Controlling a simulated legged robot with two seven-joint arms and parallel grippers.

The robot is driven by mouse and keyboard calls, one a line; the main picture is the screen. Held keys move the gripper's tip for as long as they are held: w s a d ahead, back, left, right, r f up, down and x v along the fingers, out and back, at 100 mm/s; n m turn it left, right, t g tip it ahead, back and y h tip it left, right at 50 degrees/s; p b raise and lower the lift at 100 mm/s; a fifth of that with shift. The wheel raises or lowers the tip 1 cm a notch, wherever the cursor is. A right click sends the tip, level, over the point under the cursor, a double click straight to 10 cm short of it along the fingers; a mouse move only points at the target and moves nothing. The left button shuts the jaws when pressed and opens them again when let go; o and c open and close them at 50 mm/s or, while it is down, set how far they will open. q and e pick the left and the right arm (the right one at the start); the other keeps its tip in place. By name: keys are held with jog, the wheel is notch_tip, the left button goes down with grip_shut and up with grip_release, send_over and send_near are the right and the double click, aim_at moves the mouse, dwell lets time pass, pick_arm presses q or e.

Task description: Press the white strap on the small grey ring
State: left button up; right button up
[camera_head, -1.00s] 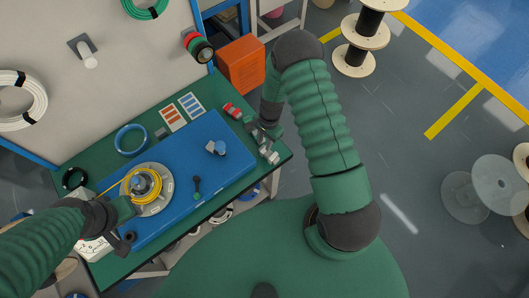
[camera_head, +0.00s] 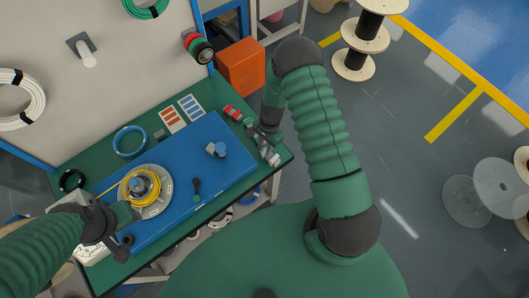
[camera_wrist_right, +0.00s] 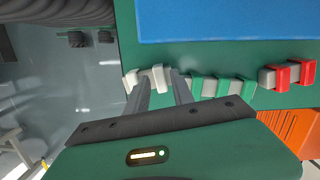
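Several small straps lie in a row at the bench's right edge in the right wrist view. A white strap (camera_wrist_right: 158,77) lies between the fingers of my right gripper (camera_wrist_right: 161,87), which stand apart with gaps at its sides. A second white strap (camera_wrist_right: 130,80) is just left of it. In the head view, the right gripper is small and partly hidden at the bench's right edge. A grey round holder (camera_head: 163,200) carries a yellow coil (camera_head: 152,180) on the blue mat. My left gripper (camera_head: 127,213) is beside the holder's lower left; its fingers are unclear. I cannot single out a small grey ring.
Green straps (camera_wrist_right: 225,86) and red straps (camera_wrist_right: 303,72) continue the row to the right. The blue mat (camera_head: 215,182) holds a small blue-and-grey piece (camera_head: 217,149) and a dark green-ended tool (camera_head: 197,187). A blue ring (camera_head: 130,142) lies behind the mat. An orange box (camera_head: 241,66) stands beyond the bench.

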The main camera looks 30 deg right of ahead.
jog(key=shift+f, duration=0.3)
jog(key=shift+d+f+b, duration=0.3)
jog(key=shift+f+b, duration=0.2)
jog(key=shift+f, duration=0.2)
jog(key=shift+a, duration=0.15)
jog(key=shift+r, duration=0.2)
grip_shut()
notch_tip(320, 180, up, 8)
jog(key=p, duration=0.6)
